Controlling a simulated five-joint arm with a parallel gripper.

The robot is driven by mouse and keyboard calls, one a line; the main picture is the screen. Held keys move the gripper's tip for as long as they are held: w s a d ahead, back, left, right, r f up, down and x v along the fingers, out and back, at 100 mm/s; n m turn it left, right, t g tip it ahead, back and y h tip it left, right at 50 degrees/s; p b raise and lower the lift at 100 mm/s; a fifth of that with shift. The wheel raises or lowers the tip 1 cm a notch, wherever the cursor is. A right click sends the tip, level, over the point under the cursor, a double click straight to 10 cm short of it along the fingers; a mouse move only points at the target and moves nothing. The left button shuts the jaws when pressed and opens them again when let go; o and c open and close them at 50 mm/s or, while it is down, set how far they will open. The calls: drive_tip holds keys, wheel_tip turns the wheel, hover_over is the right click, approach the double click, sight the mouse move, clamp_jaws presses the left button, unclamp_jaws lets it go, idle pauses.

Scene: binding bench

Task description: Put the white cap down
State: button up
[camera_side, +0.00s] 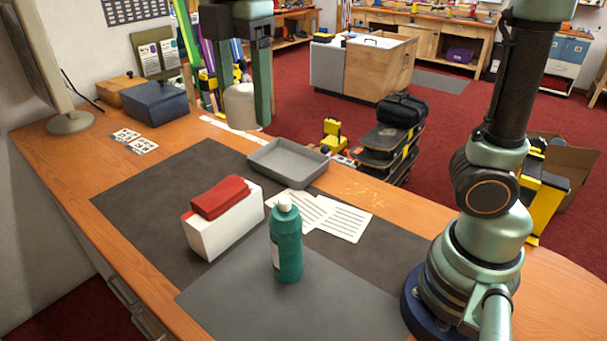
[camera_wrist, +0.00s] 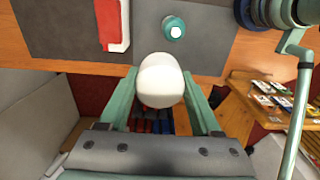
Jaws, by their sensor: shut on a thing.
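The white cap (camera_side: 240,107) is a smooth, rounded white piece held between the two green fingers of my gripper (camera_side: 246,95), high in the side view. In the wrist view the cap (camera_wrist: 160,80) fills the space between the fingertips, and my gripper (camera_wrist: 160,92) is shut on it. The cap hangs clear of the bench top (camera_side: 60,155). In the wrist view it overlaps the bench edge, and its underside is hidden.
A grey tray (camera_side: 258,168), papers (camera_side: 345,222), a teal bottle (camera_side: 287,250) with a white top and a white block (camera_side: 228,228) with a red piece (camera_side: 220,197) on it stand on the bench. A blue box (camera_side: 155,103) is at back left. The front dark mat (camera_side: 235,295) has free room.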

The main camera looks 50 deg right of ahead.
hover_over(224, 291)
wheel_tip(224, 291, down, 13)
wheel_tip(224, 291, down, 16)
drive_tip(key=shift+r, duration=0.1)
drive_tip(key=shift+f, duration=2.2)
drive_tip(key=shift+f, duration=0.15)
drive_tip(key=o, duration=1.3)
